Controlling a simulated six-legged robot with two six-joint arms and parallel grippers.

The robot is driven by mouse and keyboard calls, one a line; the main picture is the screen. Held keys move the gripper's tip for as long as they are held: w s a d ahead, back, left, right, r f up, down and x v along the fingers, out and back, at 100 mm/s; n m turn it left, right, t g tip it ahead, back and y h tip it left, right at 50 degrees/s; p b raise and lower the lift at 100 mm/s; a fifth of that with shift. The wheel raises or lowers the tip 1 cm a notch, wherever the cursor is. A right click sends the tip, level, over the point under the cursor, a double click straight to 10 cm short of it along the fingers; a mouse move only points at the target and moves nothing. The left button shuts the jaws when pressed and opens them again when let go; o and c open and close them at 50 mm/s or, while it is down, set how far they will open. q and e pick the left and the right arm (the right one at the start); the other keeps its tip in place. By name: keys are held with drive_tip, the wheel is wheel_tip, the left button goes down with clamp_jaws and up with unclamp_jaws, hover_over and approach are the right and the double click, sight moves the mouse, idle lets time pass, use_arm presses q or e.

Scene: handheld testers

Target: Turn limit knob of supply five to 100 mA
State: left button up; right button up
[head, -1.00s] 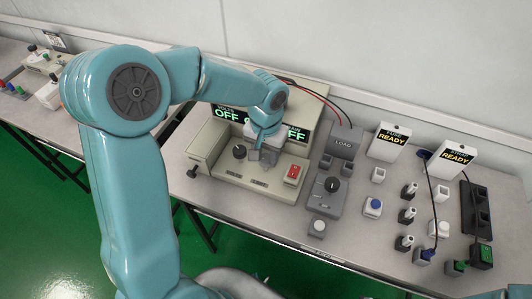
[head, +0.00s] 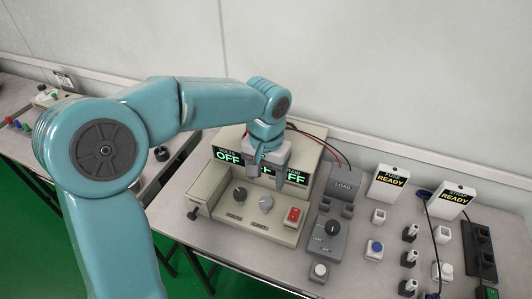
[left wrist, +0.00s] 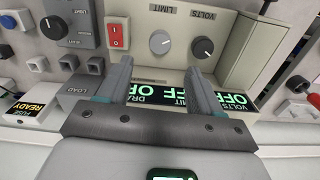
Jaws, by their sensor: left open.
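The beige supply (head: 226,208) stands on the bench with a dark volts knob (head: 239,194) and a grey limit knob (head: 265,204) on its front panel. Its volts display (head: 228,156) reads OFF; the draw display (head: 295,178) partly shows. My left gripper (head: 268,176) is open and empty above the limit knob, apart from it, in front of the displays. In the left wrist view the limit knob (left wrist: 160,42) appears beyond and between the open fingertips (left wrist: 160,66), with the volts knob (left wrist: 203,47) to the right. The limit knob's setting is too small to read. My right gripper is not seen.
A red switch (head: 293,215) is right of the limit knob. A load unit (head: 342,184) and a grey dial box (head: 328,236) stand to the right. Ready signs (head: 392,182) and several small plugs and buttons fill the bench further right.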

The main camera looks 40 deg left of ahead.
use_arm(q)
wheel_tip(320, 180, up, 7)
drive_tip(key=shift+p, duration=0.4)
drive_tip(key=shift+r, duration=0.15)
